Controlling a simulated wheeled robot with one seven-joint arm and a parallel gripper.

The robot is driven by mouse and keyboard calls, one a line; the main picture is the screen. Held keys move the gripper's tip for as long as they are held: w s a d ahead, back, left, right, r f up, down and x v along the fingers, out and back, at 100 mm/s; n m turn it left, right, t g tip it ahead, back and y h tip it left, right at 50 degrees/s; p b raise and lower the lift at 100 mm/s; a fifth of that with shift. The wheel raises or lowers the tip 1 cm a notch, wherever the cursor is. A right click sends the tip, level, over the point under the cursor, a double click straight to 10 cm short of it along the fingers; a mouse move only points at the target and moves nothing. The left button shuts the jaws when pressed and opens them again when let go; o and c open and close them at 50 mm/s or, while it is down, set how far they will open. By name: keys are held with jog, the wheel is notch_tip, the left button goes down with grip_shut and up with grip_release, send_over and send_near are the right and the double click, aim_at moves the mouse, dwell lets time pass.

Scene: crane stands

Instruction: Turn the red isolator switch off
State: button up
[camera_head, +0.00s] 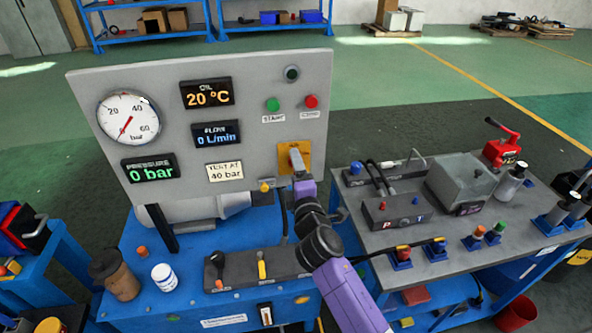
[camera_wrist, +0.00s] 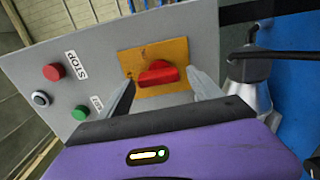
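The red isolator switch (camera_wrist: 158,74) is a red handle on a yellow plate (camera_wrist: 133,60), fixed to the grey panel. In the wrist view the handle lies roughly level across the picture. Its plate markings are too small to read. In the head view the yellow plate (camera_head: 284,161) shows at the panel's lower right, and my gripper hides the handle. My gripper (camera_wrist: 161,80) is open, with one finger on each side of the handle. I see a gap at the left finger; whether the right finger touches, I cannot tell. It also shows in the head view (camera_head: 297,160).
The panel (camera_head: 165,78) carries a round gauge (camera_head: 129,119), displays, a green start button (camera_head: 272,104) and a red stop button (camera_head: 310,101). A grey bench (camera_head: 440,225) with hydraulic parts stands right.

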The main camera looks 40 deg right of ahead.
jog(key=shift+s, duration=0.1)
jog(key=b+v, duration=0.2)
jog(key=v, duration=0.5)
jog(key=shift+s+a, duration=0.25)
dwell(0.5)
jog(key=s+a+m+t+y, duration=0.3)
jog(key=s+a+m+y, duration=0.35)
jog(key=s+a, duration=0.5)
jog(key=s+a+f+m+g+y, duration=0.1)
jog(key=s+a, duration=0.3)
jog(key=s, duration=0.7)
jog(key=s+a+f+m+g+y, duration=0.2)
jog(key=s+a+m, duration=0.2)
jog(key=s, duration=0.7)
jog(key=shift+a+b, duration=0.15)
jog(key=shift+b, duration=0.25)
